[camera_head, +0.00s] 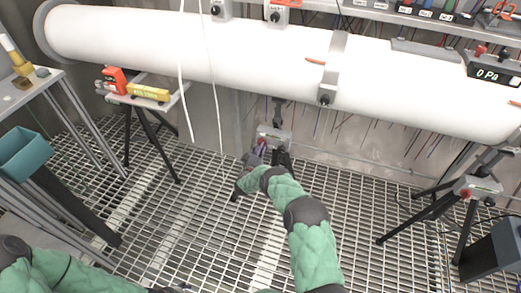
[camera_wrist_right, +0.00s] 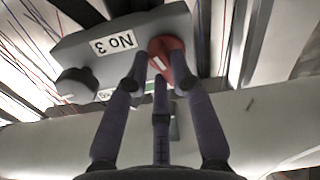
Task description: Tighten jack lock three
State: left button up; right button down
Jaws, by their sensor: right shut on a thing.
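The jack lock three is a grey box (camera_head: 275,134) under the white pipe, in the middle of the head view. In the right wrist view its box (camera_wrist_right: 125,42) carries an upside-down "No 3" label, a red knob (camera_wrist_right: 174,60) and a black knob (camera_wrist_right: 75,86). My right gripper (camera_wrist_right: 160,76) is shut on the red knob, with its fingers around it. In the head view my right gripper (camera_head: 258,160) is at the front of the box and hides part of it. My left arm enters at the bottom left; only a dark bit of its gripper (camera_head: 172,288) shows at the bottom edge.
The white pipe (camera_head: 200,48) spans above. A tripod jack with a red knob (camera_head: 466,191) stands at right. A small stand at left holds a yellow level (camera_head: 148,92). A teal bin (camera_head: 24,153) hangs at far left. The grating floor (camera_head: 190,225) is mostly clear.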

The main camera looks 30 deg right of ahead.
jog(key=shift+m, duration=1.6)
jog(key=shift+w, duration=0.1)
jog(key=c, duration=1.1)
grip_release()
jog(key=shift+o, duration=0.2)
jog(key=v, duration=1.2)
jog(key=shift+f, duration=0.1)
